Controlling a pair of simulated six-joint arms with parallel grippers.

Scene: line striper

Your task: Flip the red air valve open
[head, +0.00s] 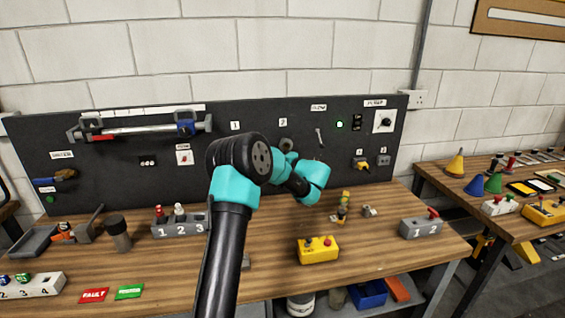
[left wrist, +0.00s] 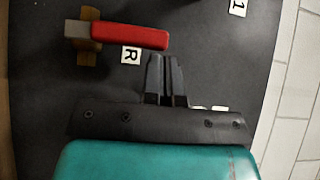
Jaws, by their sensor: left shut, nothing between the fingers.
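In the left wrist view the red air valve lever (left wrist: 132,37) lies across the picture, its left end on a brass valve body (left wrist: 89,40) mounted on the dark panel. My left gripper (left wrist: 164,60) is shut and empty. Its fingertips are just below the right end of the red lever in that view; I cannot tell whether they touch it. In the head view my left arm (head: 240,160) stretches up in front of the panel, and I cannot make out its fingertips or the valve there. My right gripper is not in view.
The dark panel (head: 110,180) carries labels, a clamp-like bar (head: 140,128) and switches. The bench front right is mostly clear.

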